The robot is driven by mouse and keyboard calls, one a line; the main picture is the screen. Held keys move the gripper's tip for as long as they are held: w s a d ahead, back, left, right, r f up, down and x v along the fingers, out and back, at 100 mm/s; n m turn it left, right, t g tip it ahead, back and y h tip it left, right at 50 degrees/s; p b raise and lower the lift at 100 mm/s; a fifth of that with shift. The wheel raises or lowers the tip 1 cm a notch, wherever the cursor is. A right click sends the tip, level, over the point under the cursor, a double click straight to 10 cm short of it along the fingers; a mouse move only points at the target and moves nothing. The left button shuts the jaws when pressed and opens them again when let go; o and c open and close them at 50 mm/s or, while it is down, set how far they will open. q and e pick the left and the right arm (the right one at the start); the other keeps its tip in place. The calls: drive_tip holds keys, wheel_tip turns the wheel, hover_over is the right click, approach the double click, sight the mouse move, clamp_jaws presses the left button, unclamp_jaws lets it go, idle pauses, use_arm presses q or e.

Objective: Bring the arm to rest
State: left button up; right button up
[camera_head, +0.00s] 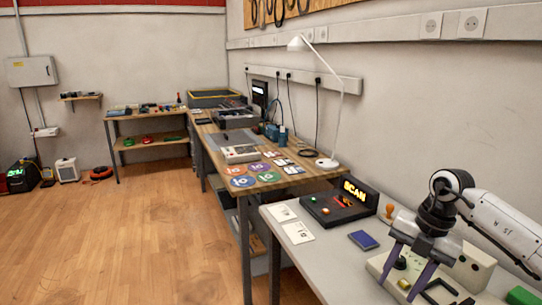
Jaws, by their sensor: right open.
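My right arm (505,222) comes in from the right, white with dark joints. Its gripper (398,288) points down over the front part of the grey-white table (318,270) at the lower right. Its two purple fingers are spread apart and nothing shows held between them. They hang over or in front of a cream-coloured device (378,264); whether they touch it I cannot tell. My left gripper is out of view.
Near the gripper are a blue box (363,240), a dark device with a lit SCAN sign (357,192), an orange-handled stamp (389,211) and white cards (298,232). A wooden bench (300,181) with a white lamp (338,115) stands behind. The wood floor (120,240) at left is clear.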

drive_tip(key=s+a+f+m+t+y, duration=0.1)
drive_tip(key=s+a+m+t+y, duration=0.2)
drive_tip(key=a+y, duration=0.8)
drive_tip(key=s+a+t+y, duration=0.2)
drive_tip(key=s+a+y, duration=0.25)
drive_tip(key=a, duration=1.35)
drive_tip(key=s+d+f+m+t+h, duration=0.2)
drive_tip(key=d+f+m+t+h, duration=0.8)
drive_tip(key=m, duration=0.7)
drive_tip(key=s+d+f+m+g+h, duration=0.2)
drive_tip(key=s+d+f+m+g, duration=0.1)
drive_tip(key=s+f, duration=0.5)
drive_tip(key=s+d+f+m+g+h, duration=0.3)
drive_tip(key=s+d+f, duration=0.1)
drive_tip(key=s+f, duration=0.4)
drive_tip(key=s, duration=0.2)
drive_tip(key=shift+s+d+m+h, duration=0.3)
drive_tip(key=shift+s+h, duration=0.05)
